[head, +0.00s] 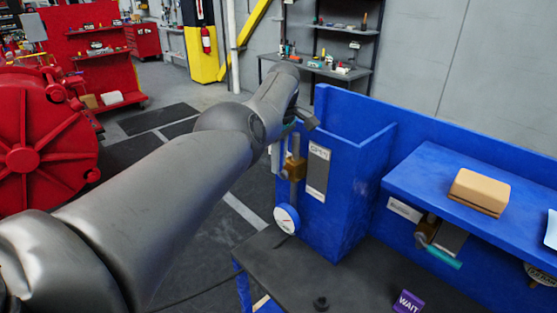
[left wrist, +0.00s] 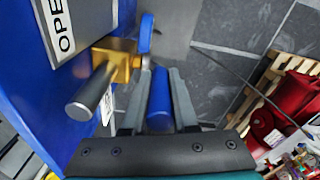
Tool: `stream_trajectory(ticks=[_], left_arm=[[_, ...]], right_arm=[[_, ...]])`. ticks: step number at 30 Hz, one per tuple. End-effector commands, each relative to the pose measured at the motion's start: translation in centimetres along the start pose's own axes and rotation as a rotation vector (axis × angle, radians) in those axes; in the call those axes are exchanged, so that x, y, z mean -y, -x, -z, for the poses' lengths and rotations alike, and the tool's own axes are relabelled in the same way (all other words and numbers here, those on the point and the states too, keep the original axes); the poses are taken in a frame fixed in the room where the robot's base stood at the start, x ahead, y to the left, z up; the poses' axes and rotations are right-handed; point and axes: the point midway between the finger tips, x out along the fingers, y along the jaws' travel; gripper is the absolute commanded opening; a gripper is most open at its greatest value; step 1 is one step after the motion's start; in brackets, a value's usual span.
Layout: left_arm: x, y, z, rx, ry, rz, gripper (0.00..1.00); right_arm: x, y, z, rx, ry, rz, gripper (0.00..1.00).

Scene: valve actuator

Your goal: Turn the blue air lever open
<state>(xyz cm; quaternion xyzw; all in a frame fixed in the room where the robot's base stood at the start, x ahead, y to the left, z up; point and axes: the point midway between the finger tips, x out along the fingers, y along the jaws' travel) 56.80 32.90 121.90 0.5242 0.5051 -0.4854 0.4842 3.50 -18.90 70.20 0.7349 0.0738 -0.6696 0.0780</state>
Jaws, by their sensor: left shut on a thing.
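The blue air lever (left wrist: 159,95) shows in the left wrist view between the two grey fingers of my left gripper (left wrist: 161,72), which is shut on it. The lever's blue upper part bends up beside a brass valve body (left wrist: 122,57) with a grey pipe (left wrist: 91,95). In the head view my left gripper (head: 303,120) is at the left side of the blue panel, by the brass valve (head: 295,168). The lever is hidden there behind my arm and gripper. A label (left wrist: 66,22) with partly visible letters "OPE" is beside the valve. My right gripper is not in view.
A round white gauge (head: 286,219) sits below the valve. To the right, a blue shelf (head: 430,175) holds a tan block (head: 479,192), with a teal-handled valve (head: 444,257) under it. A purple WAIT sign (head: 408,301) stands on the dark tabletop (head: 345,285).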

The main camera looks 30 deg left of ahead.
Motion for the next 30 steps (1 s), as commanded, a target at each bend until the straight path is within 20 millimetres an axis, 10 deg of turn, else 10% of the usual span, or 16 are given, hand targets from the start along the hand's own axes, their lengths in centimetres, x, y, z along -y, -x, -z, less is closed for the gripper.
stream_trajectory(ticks=[8,19,30], left_arm=[[0.1,-0.1,0.0,0.000,0.001,0.003,0.56],[0.0,0.6,0.0,0.000,0.000,0.001,0.56],[0.0,8.1,0.0,-0.001,0.001,-0.003,0.56]], right_arm=[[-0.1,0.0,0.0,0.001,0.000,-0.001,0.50],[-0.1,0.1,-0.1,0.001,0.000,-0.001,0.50],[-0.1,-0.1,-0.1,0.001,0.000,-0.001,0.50]])
